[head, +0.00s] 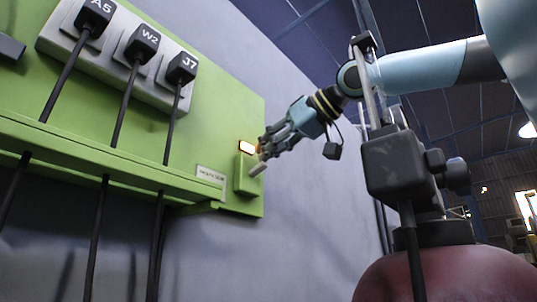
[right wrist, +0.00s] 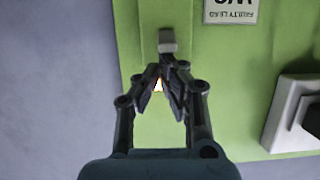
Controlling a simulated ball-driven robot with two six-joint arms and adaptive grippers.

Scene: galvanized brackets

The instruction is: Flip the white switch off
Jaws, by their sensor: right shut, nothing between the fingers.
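The white switch is a small pale lever (head: 257,168) sticking out of a green box (head: 242,178) at the right end of the green panel. In the right wrist view the lever (right wrist: 167,42) lies just beyond the fingertips. My right gripper (head: 264,150) is shut and empty, in front of the lamp and close to the lever. It (right wrist: 161,72) also shows in the right wrist view; whether it touches the lever I cannot tell. My left gripper is out of view.
Black plugs marked A5 (head: 95,12), W2 (head: 143,42) and J7 (head: 182,67) sit in a grey socket strip (head: 65,42). Their cables pass a green ledge (head: 95,155). A label (right wrist: 232,10) reads "FAULTY LEAD".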

